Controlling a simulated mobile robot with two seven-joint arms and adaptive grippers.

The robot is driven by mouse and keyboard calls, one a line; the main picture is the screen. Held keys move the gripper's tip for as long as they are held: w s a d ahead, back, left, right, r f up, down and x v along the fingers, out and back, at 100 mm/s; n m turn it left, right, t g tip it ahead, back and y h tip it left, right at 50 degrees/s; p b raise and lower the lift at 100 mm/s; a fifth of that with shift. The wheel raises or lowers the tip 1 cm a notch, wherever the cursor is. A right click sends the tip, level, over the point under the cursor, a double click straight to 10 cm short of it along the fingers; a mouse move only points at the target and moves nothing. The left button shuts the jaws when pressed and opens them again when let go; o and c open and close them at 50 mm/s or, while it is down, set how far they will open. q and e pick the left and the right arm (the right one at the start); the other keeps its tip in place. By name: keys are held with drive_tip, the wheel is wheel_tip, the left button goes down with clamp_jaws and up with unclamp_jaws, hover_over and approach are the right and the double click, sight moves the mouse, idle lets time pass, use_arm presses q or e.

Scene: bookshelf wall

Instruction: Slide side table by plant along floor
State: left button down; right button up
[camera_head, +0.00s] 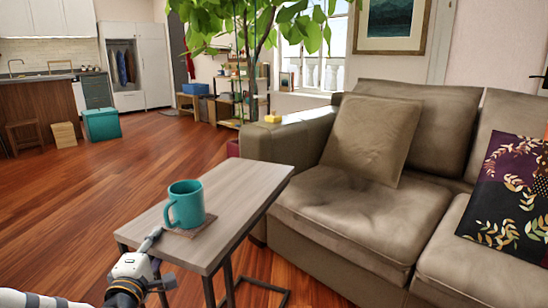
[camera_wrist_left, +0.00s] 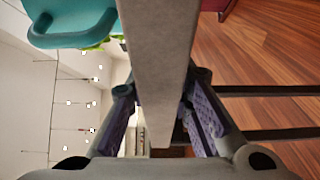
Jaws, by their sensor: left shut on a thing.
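The side table (camera_head: 240,190) has a grey wooden top and a dark metal frame. It stands on the floor in front of the sofa's left end. My left gripper (camera_head: 153,238) is at the near left edge of the top. In the left wrist view, the fingers of my left gripper (camera_wrist_left: 161,100) are shut on either side of the tabletop slab (camera_wrist_left: 158,50). A teal mug (camera_head: 187,204) stands upright on a coaster (camera_head: 190,230) on the top. The plant (camera_head: 255,25) rises behind the table; its base is mostly hidden. My right gripper is not in view.
A brown sofa (camera_head: 340,230) stands close along the table's right side, with a yellow object (camera_head: 272,118) on its armrest. Open wooden floor (camera_head: 100,190) lies to the left. A teal box (camera_head: 101,123) and shelves (camera_head: 228,105) are farther back.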

sight(146, 219)
use_arm(q)
drive_tip(key=shift+w+a+r, duration=0.15)
drive_tip(key=shift+a+r, duration=0.1)
drive_tip(key=shift+r, duration=0.1)
drive_tip(key=shift+w+a+f+b, duration=0.2)
drive_tip(key=shift+w+a+b, duration=0.9)
drive_tip(key=shift+w, duration=0.1)
drive_tip(key=shift+w+a, duration=0.15)
drive_tip(key=shift+w, duration=0.1)
drive_tip(key=shift+w+a+r, duration=0.1)
drive_tip(key=shift+r, duration=0.1)
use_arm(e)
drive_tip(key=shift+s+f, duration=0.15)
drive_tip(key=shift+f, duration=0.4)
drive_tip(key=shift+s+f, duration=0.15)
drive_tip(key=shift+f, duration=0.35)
use_arm(q)
drive_tip(key=w+b, duration=0.1)
drive_tip(key=w+a+b, duration=0.2)
drive_tip(key=shift+f, duration=0.3)
drive_tip(key=shift+w+a+r+b, duration=0.1)
drive_tip(key=shift+w+b, duration=0.2)
drive_tip(key=shift+b, duration=0.1)
drive_tip(key=shift+r, duration=0.15)
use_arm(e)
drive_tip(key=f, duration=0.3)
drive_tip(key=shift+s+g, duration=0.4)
use_arm(q)
drive_tip(key=shift+w+a, duration=0.1)
drive_tip(key=shift+w, duration=0.05)
